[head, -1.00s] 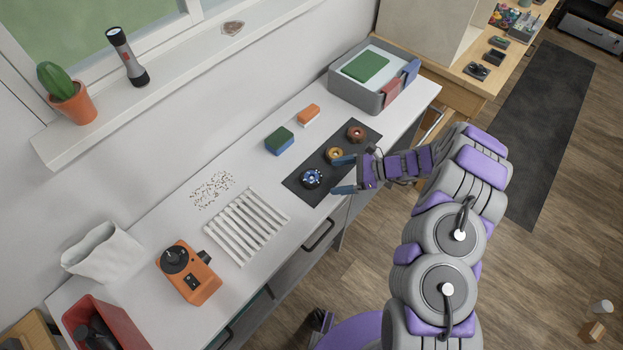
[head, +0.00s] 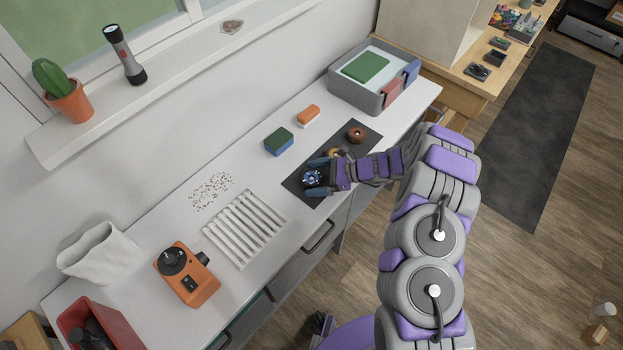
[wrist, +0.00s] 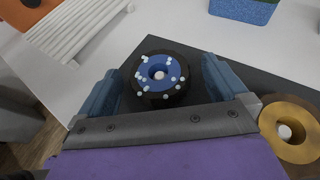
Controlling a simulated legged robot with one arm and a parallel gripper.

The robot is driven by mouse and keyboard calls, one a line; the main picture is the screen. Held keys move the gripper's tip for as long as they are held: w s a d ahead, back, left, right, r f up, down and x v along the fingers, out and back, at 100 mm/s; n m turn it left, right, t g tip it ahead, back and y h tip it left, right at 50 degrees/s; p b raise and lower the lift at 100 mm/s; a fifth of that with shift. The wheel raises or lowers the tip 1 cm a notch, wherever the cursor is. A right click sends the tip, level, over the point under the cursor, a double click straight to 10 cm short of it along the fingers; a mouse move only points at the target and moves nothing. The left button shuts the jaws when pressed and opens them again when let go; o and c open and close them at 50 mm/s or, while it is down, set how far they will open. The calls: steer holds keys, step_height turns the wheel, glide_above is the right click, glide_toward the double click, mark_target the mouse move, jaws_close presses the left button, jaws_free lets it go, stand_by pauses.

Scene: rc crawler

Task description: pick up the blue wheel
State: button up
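The blue wheel (head: 312,178) is a dark tyre with a blue hub and small pale studs, lying flat on the dark mat (head: 297,189). In the wrist view the blue wheel (wrist: 161,76) lies ahead of the palm, between the two blue fingers. My gripper (head: 316,177) is open, with one finger on each side of the wheel and a visible gap on both sides.
A brown-red wheel (head: 356,134) lies at the mat's far end. A green and blue sponge (head: 279,141) and an orange block (head: 308,116) lie behind the mat. A white slatted rack (head: 245,228) is to its left. A grey bin (head: 368,100) stands at the back right.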

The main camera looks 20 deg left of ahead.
steer(key=c, duration=1.1)
